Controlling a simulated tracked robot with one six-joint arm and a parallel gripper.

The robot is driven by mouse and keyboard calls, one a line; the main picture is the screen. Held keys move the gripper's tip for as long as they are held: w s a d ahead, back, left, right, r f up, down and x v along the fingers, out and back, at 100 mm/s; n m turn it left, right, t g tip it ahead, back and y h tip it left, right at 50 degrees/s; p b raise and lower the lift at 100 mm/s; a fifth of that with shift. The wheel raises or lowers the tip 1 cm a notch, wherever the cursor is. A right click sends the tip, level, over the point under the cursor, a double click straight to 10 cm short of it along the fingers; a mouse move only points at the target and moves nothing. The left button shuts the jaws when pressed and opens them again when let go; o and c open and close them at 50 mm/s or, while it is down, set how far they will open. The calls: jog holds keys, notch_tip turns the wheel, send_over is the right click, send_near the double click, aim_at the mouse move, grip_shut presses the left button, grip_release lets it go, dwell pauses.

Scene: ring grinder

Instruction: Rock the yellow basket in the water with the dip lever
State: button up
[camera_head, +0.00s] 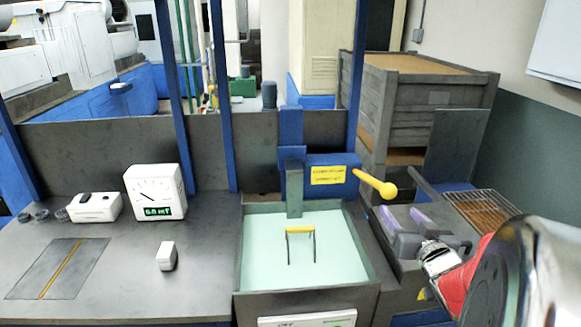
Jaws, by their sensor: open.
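The dip lever (373,183) is a yellow rod with a round yellow knob, sticking out to the right from a blue housing with a yellow label. A tank (240,275) of pale green water (265,245) stands below it. The yellow basket shows only as a yellow bar (300,230) with two dark legs going down in the water; its lower part cannot be made out. My gripper (400,225) is at the right of the tank, below and right of the lever knob. Its jaws are open and apart from the lever.
A white gauge (155,192) reading a green number and a white box (95,207) stand on the grey bench at left, with a small white block (166,256). A wire rack (483,208) lies behind my arm at right. Blue posts rise behind the bench.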

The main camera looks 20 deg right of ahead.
jog(key=shift+s+d+f+t+y, duration=0.1)
jog(key=shift+s+d+t+y, duration=0.2)
jog(key=shift+s, duration=0.2)
jog(key=shift+s+d+f+t+y, duration=0.15)
jog(key=shift+s+t+y, duration=0.1)
jog(key=shift+s+t, duration=0.25)
jog(key=shift+s+d+r+t+y, duration=0.1)
jog(key=shift+s+d+t+y, duration=0.15)
jog(key=shift+s, duration=0.3)
jog(key=shift+w, duration=0.1)
